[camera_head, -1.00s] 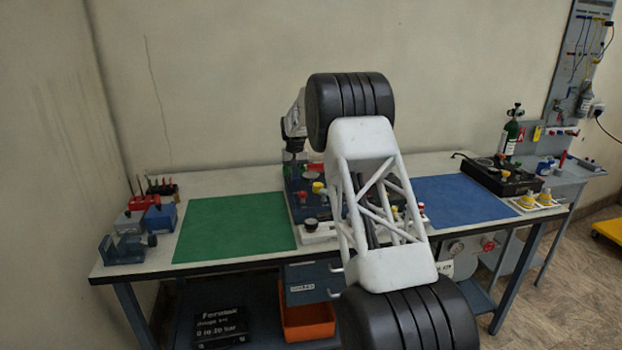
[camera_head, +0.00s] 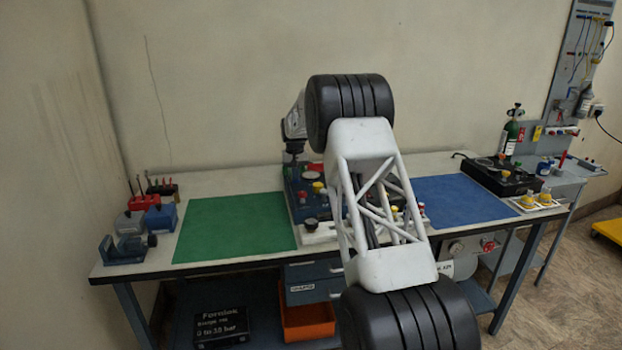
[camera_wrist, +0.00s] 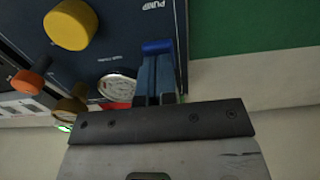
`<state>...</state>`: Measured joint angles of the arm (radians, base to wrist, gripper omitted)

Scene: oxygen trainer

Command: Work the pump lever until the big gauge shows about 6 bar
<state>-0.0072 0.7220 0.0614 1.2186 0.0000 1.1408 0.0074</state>
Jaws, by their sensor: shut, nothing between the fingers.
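The trainer panel (camera_head: 297,197) stands at the middle of the bench, partly hidden behind my arm in the head view. In the wrist view, the dark blue panel (camera_wrist: 112,42) carries the word PUMP. A bright blue bar (camera_wrist: 157,47), which looks like the pump lever's handle, lies just beyond my fingertips. My gripper (camera_wrist: 156,58) is shut and empty, its tips at or very close to this bar; I cannot tell if they touch. A round white gauge (camera_wrist: 118,84) shows left of the fingers, partly covered; its reading is too small to tell.
A yellow knob (camera_wrist: 70,25), an orange knob (camera_wrist: 28,82) and a brass knob (camera_wrist: 70,107) stick up left of my gripper. A green mat (camera_head: 235,225) and a blue mat (camera_head: 462,200) lie clear on either side of the panel.

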